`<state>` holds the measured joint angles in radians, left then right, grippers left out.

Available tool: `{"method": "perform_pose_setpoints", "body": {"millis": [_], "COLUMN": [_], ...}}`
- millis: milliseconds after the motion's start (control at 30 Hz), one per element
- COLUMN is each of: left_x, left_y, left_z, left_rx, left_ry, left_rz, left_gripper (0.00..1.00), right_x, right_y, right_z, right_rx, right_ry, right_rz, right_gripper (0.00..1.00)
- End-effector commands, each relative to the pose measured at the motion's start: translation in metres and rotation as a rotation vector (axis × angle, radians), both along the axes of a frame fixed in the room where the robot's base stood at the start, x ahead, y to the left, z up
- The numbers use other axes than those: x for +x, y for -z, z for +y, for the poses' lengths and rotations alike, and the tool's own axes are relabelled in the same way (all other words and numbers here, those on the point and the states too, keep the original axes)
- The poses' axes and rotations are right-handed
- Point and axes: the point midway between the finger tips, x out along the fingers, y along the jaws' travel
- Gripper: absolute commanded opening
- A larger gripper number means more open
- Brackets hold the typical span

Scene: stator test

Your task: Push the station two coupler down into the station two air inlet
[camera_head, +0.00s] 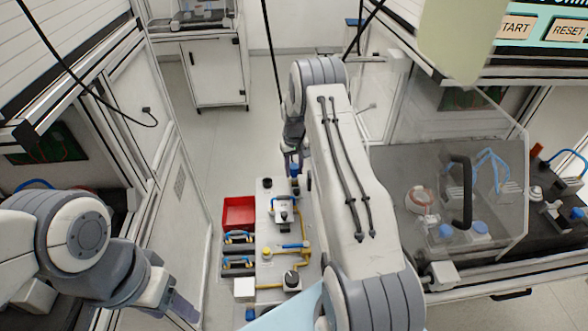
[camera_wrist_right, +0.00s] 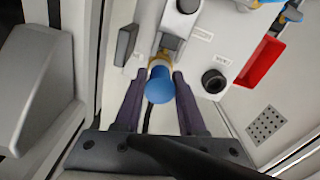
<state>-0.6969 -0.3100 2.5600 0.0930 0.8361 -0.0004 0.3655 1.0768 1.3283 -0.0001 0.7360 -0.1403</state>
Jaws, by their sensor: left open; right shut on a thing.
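In the right wrist view, the coupler shows as a blue rounded body (camera_wrist_right: 160,86) with a brass-coloured collar (camera_wrist_right: 161,62) at its far end. My right gripper (camera_wrist_right: 158,92) is shut on it, with a dark finger on each side. The collar lines up with a grey metal fitting (camera_wrist_right: 171,44) on the white panel, apparently the air inlet. I cannot tell how deep it sits. In the head view my right gripper (camera_head: 293,168) is at the far end of the cart, largely hidden by its arm. My left gripper (camera_head: 183,307) is open and empty at the lower left, partly visible.
The white cart top (camera_head: 266,228) carries yellow and blue hoses and black knobs. A red bin (camera_head: 239,213) hangs on its left side. A black round knob (camera_wrist_right: 213,81) sits right of the coupler in the wrist view. A clear-hooded bench (camera_head: 500,150) stands at the right.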

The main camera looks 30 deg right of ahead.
Motion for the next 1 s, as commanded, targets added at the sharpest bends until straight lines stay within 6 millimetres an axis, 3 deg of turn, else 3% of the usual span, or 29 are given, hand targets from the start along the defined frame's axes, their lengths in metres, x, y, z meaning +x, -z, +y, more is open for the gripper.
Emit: {"method": "perform_pose_setpoints", "body": {"millis": [133,167,233,667,1000], "left_x": [0.0,0.0,0.0,0.0,0.0], "left_y": [0.002,0.002,0.001,0.003,0.013], "left_z": [0.0,0.0,0.0,0.0,0.0], "left_rx": [0.0,0.0,0.0,0.0,0.0], "left_ry": [0.0,0.0,0.0,0.0,0.0], "left_rz": [0.0,0.0,0.0,0.0,0.0], "left_gripper": [0.57,0.57,0.57,0.57,0.57], "right_x": [0.0,0.0,0.0,0.001,0.001], "right_y": [0.003,0.002,0.002,-0.006,-0.07], "right_z": [0.0,0.0,0.0,0.0,0.0], "right_rx": [0.0,0.0,0.0,0.0,-0.002], "right_ry": [0.0,0.0,0.0,0.0,0.0], "right_rz": [-0.001,-0.001,-0.001,-0.002,-0.005], "right_gripper": [0.0,0.47,0.74,0.74,0.74]}}
